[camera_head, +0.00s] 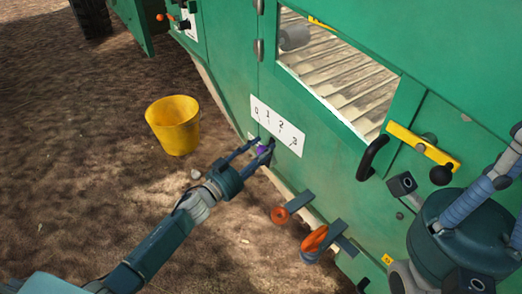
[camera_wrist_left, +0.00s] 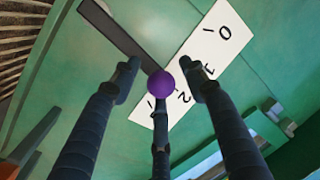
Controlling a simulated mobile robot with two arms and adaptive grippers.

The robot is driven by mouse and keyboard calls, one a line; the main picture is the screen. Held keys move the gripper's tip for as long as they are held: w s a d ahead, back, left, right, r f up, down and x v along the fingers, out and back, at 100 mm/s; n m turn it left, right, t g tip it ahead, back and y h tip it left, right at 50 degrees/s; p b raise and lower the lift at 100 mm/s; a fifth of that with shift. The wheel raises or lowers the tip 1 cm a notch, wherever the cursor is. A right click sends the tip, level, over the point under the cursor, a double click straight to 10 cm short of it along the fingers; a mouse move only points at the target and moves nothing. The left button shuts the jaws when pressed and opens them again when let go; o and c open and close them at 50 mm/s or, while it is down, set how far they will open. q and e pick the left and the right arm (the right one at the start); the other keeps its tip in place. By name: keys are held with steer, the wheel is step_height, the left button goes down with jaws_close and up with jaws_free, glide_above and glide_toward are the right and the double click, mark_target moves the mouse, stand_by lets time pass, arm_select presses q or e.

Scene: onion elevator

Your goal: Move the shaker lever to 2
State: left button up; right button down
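The shaker lever's purple knob (camera_head: 262,149) sits just below the white number plate (camera_head: 278,125) marked 0, 1, 2, 3 on the green machine. In the left wrist view the knob (camera_wrist_left: 162,84) is in the middle, at the end of a dark bar (camera_wrist_left: 122,38), in front of the plate's edge. My left gripper (camera_head: 258,150) is at the knob, its three fingers spread around it with gaps visible at the sides. Contact with the lower finger is unclear. The exact number the lever stands at is unclear. My right gripper (camera_head: 490,190) is at the right edge, partly cut off.
A yellow bucket (camera_head: 174,125) stands on the dirt ground left of the machine. Orange-ended levers (camera_head: 314,239) stick out below the plate. A black handle (camera_head: 372,158) and a yellow bar (camera_head: 422,146) with a black ball are on the right.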

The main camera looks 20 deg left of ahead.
arm_select(q)
steer(key=shift+s+a, duration=0.1)
steer(key=shift+s, duration=0.1)
steer(key=v, duration=1.1)
steer(key=shift+s, duration=0.3)
steer(key=shift+a, duration=0.15)
